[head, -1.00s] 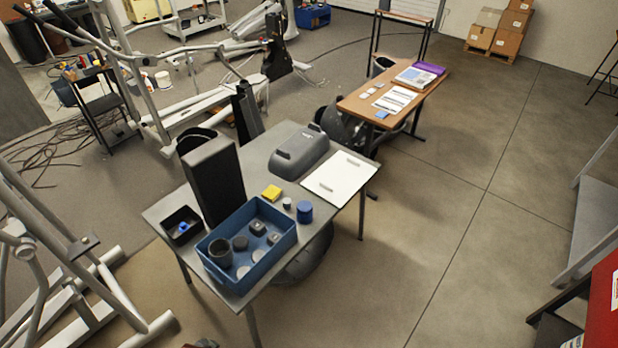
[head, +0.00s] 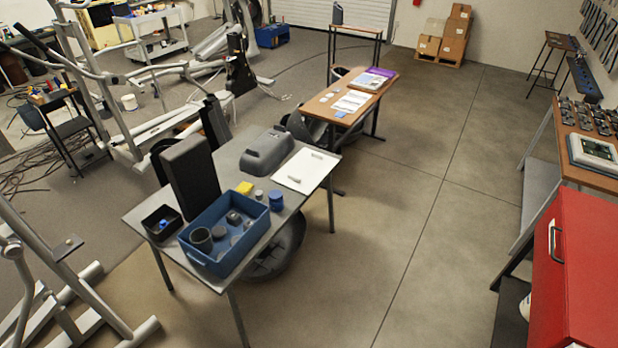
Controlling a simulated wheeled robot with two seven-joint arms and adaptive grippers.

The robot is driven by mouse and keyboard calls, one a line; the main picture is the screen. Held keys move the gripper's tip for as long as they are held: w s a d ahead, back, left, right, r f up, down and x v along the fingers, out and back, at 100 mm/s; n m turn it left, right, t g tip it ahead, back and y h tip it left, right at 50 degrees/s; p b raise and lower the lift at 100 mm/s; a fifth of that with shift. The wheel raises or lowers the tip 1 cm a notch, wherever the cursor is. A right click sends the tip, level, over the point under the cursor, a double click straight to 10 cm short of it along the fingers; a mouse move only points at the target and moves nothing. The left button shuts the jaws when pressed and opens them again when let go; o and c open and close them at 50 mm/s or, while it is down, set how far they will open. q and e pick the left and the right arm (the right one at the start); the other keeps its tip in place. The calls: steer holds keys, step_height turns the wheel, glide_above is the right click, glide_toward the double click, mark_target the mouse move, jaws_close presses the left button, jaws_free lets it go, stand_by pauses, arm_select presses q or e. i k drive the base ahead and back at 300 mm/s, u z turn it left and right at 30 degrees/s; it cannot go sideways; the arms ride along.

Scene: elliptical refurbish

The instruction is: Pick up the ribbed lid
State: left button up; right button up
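No piece is clearly readable as the ribbed lid at this size. A blue bin (head: 222,268) on the near grey table holds a dark cup (head: 201,239), a dark round piece (head: 219,232), another small dark piece (head: 234,217) and pale discs. A blue cylinder (head: 276,201) and a small grey cap (head: 258,195) stand on the table right of the bin; ribs cannot be made out on either. Neither of my grippers is in view.
A red cabinet (head: 590,270) stands at right. The floor between is clear.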

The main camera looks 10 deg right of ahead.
mark_target(303, 173)
steer(key=z, duration=0.55)
steer(key=i, duration=0.75)
steer(key=z, duration=0.45)
